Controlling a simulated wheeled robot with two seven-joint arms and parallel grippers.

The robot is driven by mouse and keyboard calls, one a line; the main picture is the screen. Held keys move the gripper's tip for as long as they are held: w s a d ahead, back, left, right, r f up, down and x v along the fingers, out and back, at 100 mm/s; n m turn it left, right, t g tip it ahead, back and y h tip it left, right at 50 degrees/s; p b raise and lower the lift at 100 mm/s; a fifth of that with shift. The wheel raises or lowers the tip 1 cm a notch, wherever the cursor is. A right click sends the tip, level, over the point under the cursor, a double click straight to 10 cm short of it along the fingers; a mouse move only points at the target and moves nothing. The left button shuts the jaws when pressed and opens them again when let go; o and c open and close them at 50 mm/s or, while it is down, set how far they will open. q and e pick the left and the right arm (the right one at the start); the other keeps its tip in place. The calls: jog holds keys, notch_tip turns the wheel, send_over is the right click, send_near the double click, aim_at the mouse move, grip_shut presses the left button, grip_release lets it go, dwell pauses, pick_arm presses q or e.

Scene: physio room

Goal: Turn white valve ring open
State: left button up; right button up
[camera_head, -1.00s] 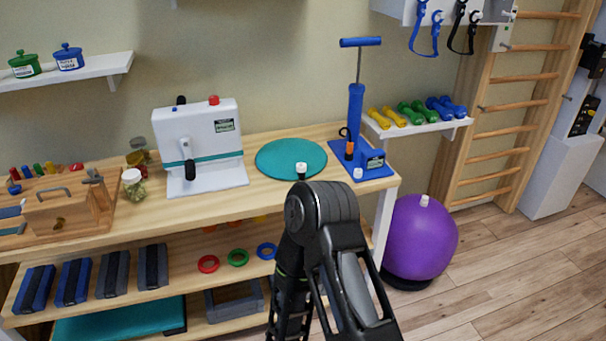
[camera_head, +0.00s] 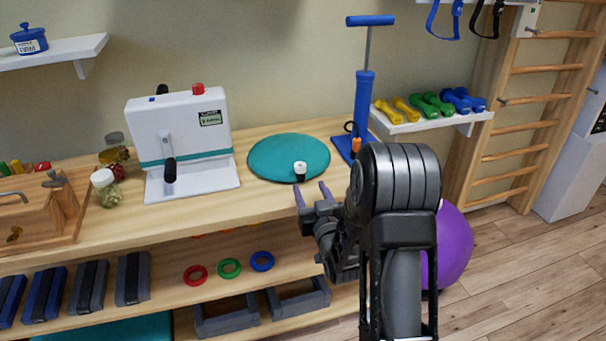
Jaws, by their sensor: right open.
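The fingers look apart from the cap. Whether the valve is open or closed cannot be told. My left gripper is not in view.
A blue hand pump (camera_head: 363,100) stands right of the cushion, its base partly hidden by my right arm. A white boxed device with a crank (camera_head: 190,125) stands to the left. A purple ball (camera_head: 456,245) is at right. Lower shelves hold coloured rings (camera_head: 229,268).

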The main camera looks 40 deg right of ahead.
aim_at(302, 173)
jog(key=shift+p+x, duration=0.45)
jog(key=shift+x, duration=3.5)
jog(key=shift+f, duration=0.15)
jog(key=shift+c, duration=0.3)
grip_shut()
